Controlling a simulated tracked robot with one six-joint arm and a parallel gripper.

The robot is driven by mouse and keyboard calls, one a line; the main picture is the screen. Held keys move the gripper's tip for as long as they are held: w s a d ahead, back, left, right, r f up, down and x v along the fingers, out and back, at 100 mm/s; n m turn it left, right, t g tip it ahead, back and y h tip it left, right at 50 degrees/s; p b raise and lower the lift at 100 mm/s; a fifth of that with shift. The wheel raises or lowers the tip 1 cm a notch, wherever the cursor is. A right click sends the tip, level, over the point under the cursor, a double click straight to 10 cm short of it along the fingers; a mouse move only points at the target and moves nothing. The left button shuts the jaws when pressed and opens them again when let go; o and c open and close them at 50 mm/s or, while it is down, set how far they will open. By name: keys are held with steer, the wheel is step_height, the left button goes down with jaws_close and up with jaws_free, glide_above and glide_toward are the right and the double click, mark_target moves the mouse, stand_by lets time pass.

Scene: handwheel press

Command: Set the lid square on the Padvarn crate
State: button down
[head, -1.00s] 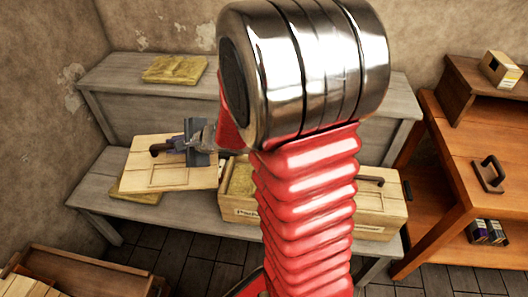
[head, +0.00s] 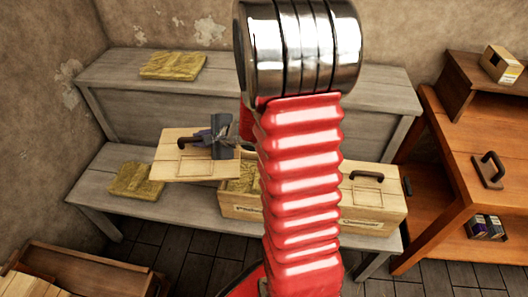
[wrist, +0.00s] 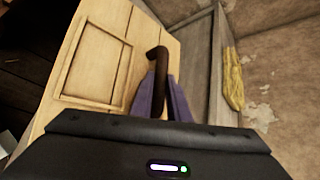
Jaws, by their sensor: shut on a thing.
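My gripper (head: 216,140) is shut on the dark handle (head: 193,139) of a pale wooden lid (head: 177,165). The lid is held in the air, to the left of the Padvarn crate (head: 240,208), with its right end close to the crate's left side. In the wrist view the lid (wrist: 95,60) fills the left and middle, and its handle (wrist: 155,75) stands between the purple finger pads. The crate is open at its left, with yellowish filling showing inside.
A lidded crate (head: 375,205) with a handle stands to the right on the same grey bench. A yellow pad (head: 136,180) lies on the bench at left, another (head: 174,66) on the upper shelf. An orange table (head: 470,150) stands at right.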

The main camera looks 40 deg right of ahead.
steer(key=shift+m+h, duration=0.6)
steer(key=s+d+f, duration=0.1)
steer(key=d+f, duration=0.1)
steer(key=d, duration=0.1)
steer(key=s+d+f, duration=0.1)
steer(key=d+f, duration=0.1)
steer(key=d, duration=0.1)
steer(key=s+d+f, duration=0.2)
steer(key=d, duration=0.2)
steer(key=shift+s+d, duration=0.1)
steer(key=s+d+f+m+h, duration=0.1)
steer(key=s+d+f, duration=0.4)
steer(key=s+d, duration=0.1)
steer(key=shift+d+f, duration=0.15)
steer(key=shift+d, duration=0.75)
steer(key=shift+f, duration=0.15)
steer(key=shift+f, duration=2.55)
steer(key=shift+s, duration=0.15)
steer(key=c, duration=1.6)
jaws_free()
steer(key=shift+f, duration=0.1)
